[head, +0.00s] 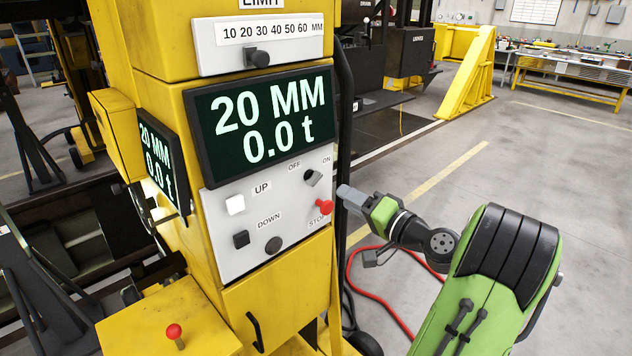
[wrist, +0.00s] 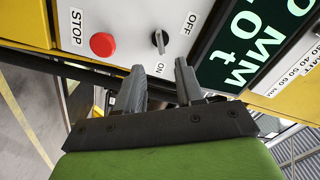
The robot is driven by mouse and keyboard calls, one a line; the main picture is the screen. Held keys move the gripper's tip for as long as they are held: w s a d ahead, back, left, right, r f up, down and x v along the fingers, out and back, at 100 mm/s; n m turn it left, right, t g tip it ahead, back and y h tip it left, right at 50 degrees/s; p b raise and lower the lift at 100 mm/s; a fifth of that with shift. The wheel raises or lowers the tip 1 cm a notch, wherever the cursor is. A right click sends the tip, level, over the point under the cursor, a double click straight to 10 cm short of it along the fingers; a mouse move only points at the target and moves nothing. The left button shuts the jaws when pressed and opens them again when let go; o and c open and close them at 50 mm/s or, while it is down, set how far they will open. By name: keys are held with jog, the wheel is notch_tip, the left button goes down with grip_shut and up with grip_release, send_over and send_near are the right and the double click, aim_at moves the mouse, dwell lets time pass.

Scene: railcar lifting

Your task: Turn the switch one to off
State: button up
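The switch (head: 313,177) is a dark rotary knob on the light grey panel, between the OFF and ON labels. Its handle is angled toward the ON label. My gripper (head: 342,192) is at the right edge of the panel, to the right of the switch and slightly lower. In the wrist view my gripper (wrist: 160,66) is open, with an empty gap between its two fingers. The switch appears apart from both fingers.
A red STOP button (head: 324,207) sits close below the switch. A white UP button (head: 235,204), a dark DOWN button (head: 241,239) and a round dark knob (head: 273,245) share the panel. The display (head: 264,124) above reads 20 MM and 0.0 t. Open floor lies to the right.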

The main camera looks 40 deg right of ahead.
aim_at(318, 181)
jog(key=w+p, duration=0.1)
jog(key=w, duration=0.9)
jog(key=shift+w+a, duration=0.15)
jog(key=shift+w, duration=0.05)
grip_shut()
